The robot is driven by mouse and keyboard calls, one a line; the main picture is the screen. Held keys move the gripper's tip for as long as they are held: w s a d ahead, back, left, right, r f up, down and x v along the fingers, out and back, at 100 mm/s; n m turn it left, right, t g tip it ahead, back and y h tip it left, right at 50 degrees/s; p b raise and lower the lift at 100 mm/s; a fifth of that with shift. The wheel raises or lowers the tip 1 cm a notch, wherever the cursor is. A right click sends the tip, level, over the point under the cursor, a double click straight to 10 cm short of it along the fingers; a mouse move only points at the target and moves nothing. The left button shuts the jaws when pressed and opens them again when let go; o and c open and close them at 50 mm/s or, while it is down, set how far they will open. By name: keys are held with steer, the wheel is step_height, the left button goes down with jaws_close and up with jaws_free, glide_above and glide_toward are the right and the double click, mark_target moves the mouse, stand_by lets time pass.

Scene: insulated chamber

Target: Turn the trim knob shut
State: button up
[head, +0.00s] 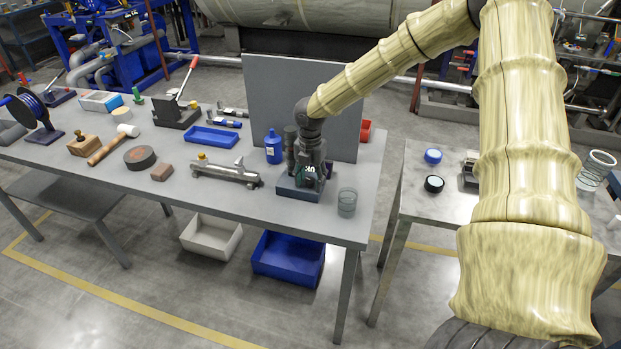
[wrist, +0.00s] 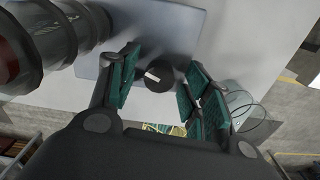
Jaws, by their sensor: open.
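The trim knob (wrist: 159,79) is a dark round knob with a white pointer mark, seen in the wrist view. It sits on a blue-grey base, which shows in the head view (head: 297,190) near the bench's front edge. My gripper (wrist: 160,76) is open, with one green-padded finger on each side of the knob. A gap shows between the left finger and the knob; the right finger is close, and I cannot tell whether it touches. In the head view my gripper (head: 311,172) points down over the base and hides the knob.
A clear glass (head: 347,203) stands just right of the base. A blue bottle (head: 273,147) and a grey metal fixture (head: 226,173) stand to the left. A grey upright panel (head: 300,100) rises behind. A ribbed dark cylinder (wrist: 30,45) is close at left in the wrist view.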

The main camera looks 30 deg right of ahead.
steer(key=c, duration=1)
steer(key=shift+c, duration=0.2)
steer(key=shift+m, duration=0.3)
